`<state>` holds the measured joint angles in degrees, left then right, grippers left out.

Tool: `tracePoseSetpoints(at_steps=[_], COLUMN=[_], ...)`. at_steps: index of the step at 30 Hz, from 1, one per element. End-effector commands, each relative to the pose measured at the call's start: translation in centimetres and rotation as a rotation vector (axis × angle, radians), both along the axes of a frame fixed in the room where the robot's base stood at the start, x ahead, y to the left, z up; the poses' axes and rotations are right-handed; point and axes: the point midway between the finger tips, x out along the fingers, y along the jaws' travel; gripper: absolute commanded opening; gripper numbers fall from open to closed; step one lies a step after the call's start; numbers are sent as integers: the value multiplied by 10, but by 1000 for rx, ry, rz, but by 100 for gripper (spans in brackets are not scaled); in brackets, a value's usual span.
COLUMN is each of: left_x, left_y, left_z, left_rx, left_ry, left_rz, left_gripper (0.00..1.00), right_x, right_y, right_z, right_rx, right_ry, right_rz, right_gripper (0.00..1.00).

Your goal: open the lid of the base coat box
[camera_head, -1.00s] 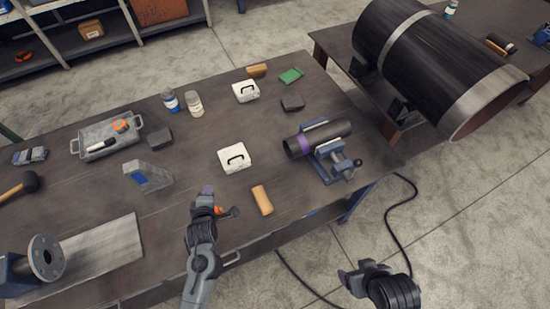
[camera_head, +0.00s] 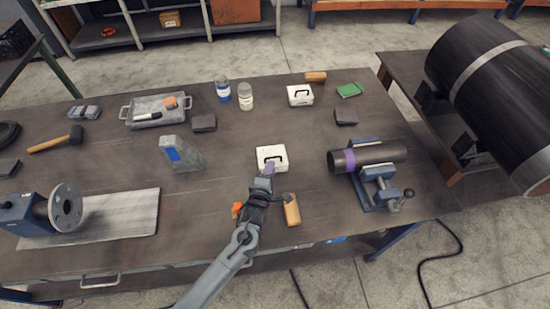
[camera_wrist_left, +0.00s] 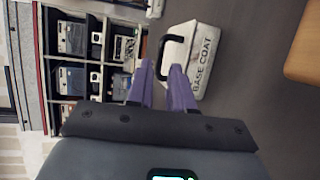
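The base coat box (camera_head: 266,154) is a small white box with a black handle and stands on the table. Its lid looks shut. In the left wrist view the box (camera_wrist_left: 201,48) shows its "BASE COAT" lettering. My left gripper (camera_head: 268,170) is at the near side of the box in the head view. In the left wrist view its purple fingers (camera_wrist_left: 163,68) are apart, with the black handle (camera_wrist_left: 165,48) showing at the gap between their tips. I cannot tell whether they touch it. My right gripper is out of view.
A tan block (camera_head: 291,209) lies just right of my left gripper. A dark pipe (camera_head: 375,156) sits in a blue vise to the right. A second white box (camera_head: 300,95) stands behind. A grey-blue block (camera_head: 183,155) stands to the left.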

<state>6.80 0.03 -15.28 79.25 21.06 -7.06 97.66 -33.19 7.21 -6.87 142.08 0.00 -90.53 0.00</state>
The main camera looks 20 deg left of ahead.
Motion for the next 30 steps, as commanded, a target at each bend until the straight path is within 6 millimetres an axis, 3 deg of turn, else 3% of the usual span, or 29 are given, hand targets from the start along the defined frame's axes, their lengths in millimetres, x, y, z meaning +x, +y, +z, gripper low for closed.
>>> tracePoseSetpoints(at_steps=[6,12,27,30], left_x=[36,57,68,67], left_y=[4,6,8,8], left_z=[-6,-11,-13,-13], left_rx=[3,1,1,1], left_ry=[-1,0,1,1], left_rz=[1,0,1,1], left_gripper=[21,21,21,9], right_x=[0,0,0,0], right_y=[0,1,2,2], right_z=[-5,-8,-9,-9], right_rx=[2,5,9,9], right_ry=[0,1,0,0], right_rz=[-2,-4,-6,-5], right_gripper=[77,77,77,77])
